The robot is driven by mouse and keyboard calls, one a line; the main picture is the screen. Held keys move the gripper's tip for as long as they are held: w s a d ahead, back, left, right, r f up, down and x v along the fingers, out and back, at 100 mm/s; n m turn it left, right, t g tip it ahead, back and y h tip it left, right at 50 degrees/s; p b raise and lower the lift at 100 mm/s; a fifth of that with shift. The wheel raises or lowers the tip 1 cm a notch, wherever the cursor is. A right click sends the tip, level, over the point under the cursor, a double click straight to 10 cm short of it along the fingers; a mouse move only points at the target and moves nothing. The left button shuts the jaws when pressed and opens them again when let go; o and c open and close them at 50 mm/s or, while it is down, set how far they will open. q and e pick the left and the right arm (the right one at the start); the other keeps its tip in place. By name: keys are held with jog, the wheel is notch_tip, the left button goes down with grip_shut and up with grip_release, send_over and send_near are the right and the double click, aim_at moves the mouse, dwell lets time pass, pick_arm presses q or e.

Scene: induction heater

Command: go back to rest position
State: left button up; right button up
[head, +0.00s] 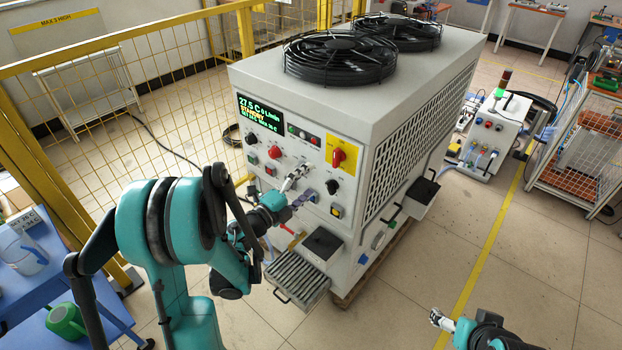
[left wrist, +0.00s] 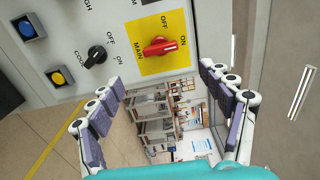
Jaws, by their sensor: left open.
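My left gripper (head: 299,178) is in front of the heater's (head: 420,95) control panel, low among the knobs. In the left wrist view its two fingers (left wrist: 166,100) are spread wide with nothing between them. The red main switch (head: 339,154) on its yellow plate is up and to the right of the gripper in the head view. In the left wrist view the red handle (left wrist: 160,46) lies beyond the fingertips, one end towards ON. My right gripper (head: 441,319) is low at the right, over the floor, too small to tell its opening.
A yellow mesh fence (head: 120,80) runs behind on the left. A blue table (head: 40,270) with a green watering can (head: 66,321) stands at the left. A ribbed tray (head: 298,290) juts from the heater's lower front.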

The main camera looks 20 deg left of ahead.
dwell(0.3)
pick_arm(q)
jog(key=s+a+r+n+t+y, duration=0.1)
jog(key=s+a+r+n+y, duration=0.15)
jog(key=r+n+y, duration=0.35)
jog(key=s+a+r+n+y, duration=0.1)
jog(key=a+r+n+y, duration=0.25)
jog(key=r+n, duration=0.35)
jog(key=s+d+f+n+g+h, duration=0.1)
jog(key=s+d+f+n+g, duration=0.3)
jog(key=s, duration=0.6)
jog(key=s+d+f+n+g+h, duration=0.2)
jog(key=s+d+f+n+g, duration=0.3)
jog(key=s+d+f+g, duration=0.2)
jog(key=s+d+f, duration=0.2)
jog(key=s+f, duration=0.2)
jog(key=shift+s+d, duration=0.15)
jog(key=shift+s, duration=0.05)
